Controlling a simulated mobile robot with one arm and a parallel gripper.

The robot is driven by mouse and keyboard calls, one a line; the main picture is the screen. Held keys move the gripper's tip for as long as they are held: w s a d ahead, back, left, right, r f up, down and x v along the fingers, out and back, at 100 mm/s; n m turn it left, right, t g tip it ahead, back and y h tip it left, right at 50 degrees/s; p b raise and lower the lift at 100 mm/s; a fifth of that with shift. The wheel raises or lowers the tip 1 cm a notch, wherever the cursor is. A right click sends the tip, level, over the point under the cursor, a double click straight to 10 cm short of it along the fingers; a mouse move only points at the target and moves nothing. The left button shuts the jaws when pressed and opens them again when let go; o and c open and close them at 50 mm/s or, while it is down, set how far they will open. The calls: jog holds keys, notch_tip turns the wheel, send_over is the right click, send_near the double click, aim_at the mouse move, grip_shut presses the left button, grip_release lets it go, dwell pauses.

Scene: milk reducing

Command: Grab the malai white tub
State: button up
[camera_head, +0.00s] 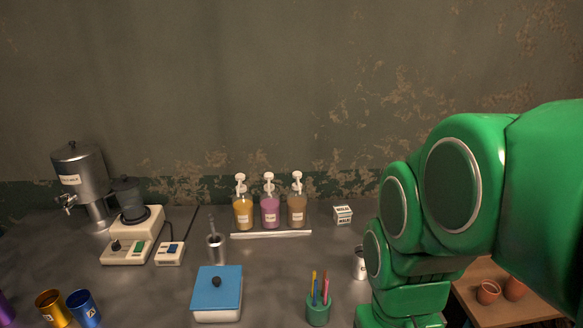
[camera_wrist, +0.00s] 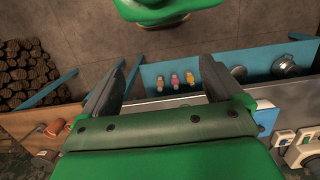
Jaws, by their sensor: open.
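No tub with a readable malai label shows. A white square tub with a blue lid (camera_head: 217,296) and dark knob stands at the front centre of the counter in the head view. A small white container (camera_head: 360,266) stands to its right, partly hidden by my green arm. A white carton-like box (camera_head: 343,215) with dark lettering sits further back. My gripper (camera_wrist: 162,62) shows in the wrist view, open, with nothing between its fingers. It is apart from these things and does not show in the head view.
Pump bottles (camera_head: 270,210) stand at the back behind a pale bar (camera_head: 271,234). A green pen cup (camera_head: 318,312), metal cup (camera_head: 216,248), blender (camera_head: 132,220) and steel dispenser (camera_head: 83,178) also occupy the counter. Clay pots (camera_head: 488,291) sit on a wooden surface at right.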

jog(key=w+d+r+m+t+h, duration=0.1)
jog(key=w+d+r+t, duration=0.3)
jog(key=w, duration=0.8)
jog(key=w+d+t+h, duration=0.2)
jog(key=w+d, duration=0.5)
jog(key=w, duration=0.6)
jog(key=w+d+r+m+t+h, duration=0.1)
jog(key=w+d+r+t, duration=0.3)
jog(key=w, duration=0.8)
jog(key=n+t+y, duration=0.4)
jog(key=y, duration=0.2)
send_over(344, 212)
jog(key=s+d, duration=0.1)
jog(key=s, duration=0.4)
jog(key=shift+f, duration=3.5)
notch_tip(344, 212, down, 21)
jog(key=shift+d, duration=0.15)
jog(key=shift+x, duration=3.85)
jog(key=shift+r, duration=0.1)
